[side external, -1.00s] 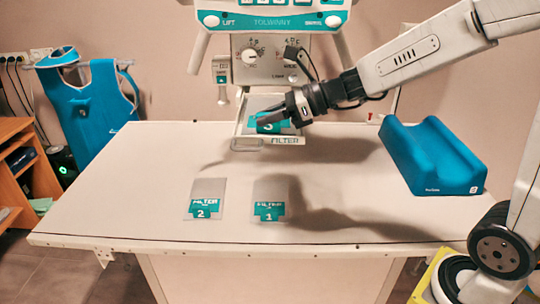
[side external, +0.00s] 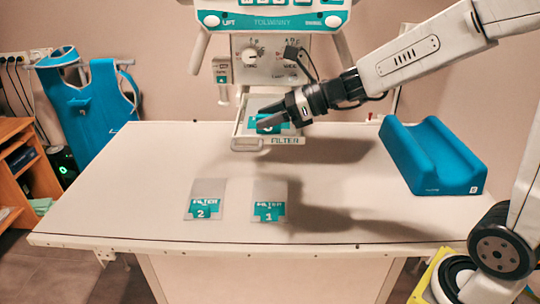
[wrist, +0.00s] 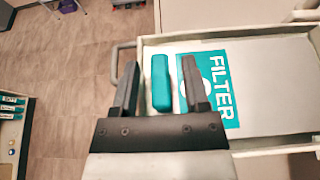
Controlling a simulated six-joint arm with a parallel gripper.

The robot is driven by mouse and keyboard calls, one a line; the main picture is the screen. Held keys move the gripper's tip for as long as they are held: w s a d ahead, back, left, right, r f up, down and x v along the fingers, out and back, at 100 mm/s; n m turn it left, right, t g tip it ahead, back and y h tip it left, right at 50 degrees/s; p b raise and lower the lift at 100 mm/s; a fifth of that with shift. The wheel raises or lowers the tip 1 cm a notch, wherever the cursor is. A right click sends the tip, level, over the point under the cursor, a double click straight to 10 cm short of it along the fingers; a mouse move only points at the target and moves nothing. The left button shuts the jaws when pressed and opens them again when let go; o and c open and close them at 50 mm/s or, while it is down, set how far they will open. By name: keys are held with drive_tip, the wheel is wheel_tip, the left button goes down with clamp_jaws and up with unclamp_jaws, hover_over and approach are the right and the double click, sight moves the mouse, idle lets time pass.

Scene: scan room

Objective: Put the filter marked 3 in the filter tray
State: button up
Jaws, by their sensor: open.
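The filter marked 3 (side external: 268,121) is a grey plate with a teal label, lying in the pulled-out filter tray (side external: 263,143) under the machine head. In the wrist view the plate (wrist: 265,75) lies inside the white tray walls (wrist: 215,37); its number is mostly hidden by my right finger. My gripper (side external: 264,124) is over the tray, open. In the wrist view its fingers (wrist: 160,75) stand either side of a teal upright tab (wrist: 161,90), with a gap on both sides. Whether the tab touches the plate is hard to tell.
Filter 2 (side external: 205,200) and filter 1 (side external: 269,200) lie flat on the white table (side external: 130,200). A blue cradle-shaped cushion (side external: 435,158) stands at the table's right. The machine head (side external: 270,45) is close above and behind the tray. The table's left side is clear.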

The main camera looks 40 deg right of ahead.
drive_tip(key=v, duration=1.2)
drive_tip(key=shift+f, duration=0.1)
idle(0.4)
drive_tip(key=s+f+n+g+h, duration=0.3)
drive_tip(key=f+n+h, duration=0.1)
drive_tip(key=f+n, duration=0.7)
drive_tip(key=s+a+f+n+g+h, duration=0.1)
drive_tip(key=s+f+n+g+h, duration=0.2)
drive_tip(key=f+n, duration=0.9)
drive_tip(key=s+n+h, duration=0.1)
drive_tip(key=n+h, duration=0.1)
drive_tip(key=n, duration=0.2)
drive_tip(key=shift+f+g, duration=0.3)
drive_tip(key=shift+g, duration=0.1)
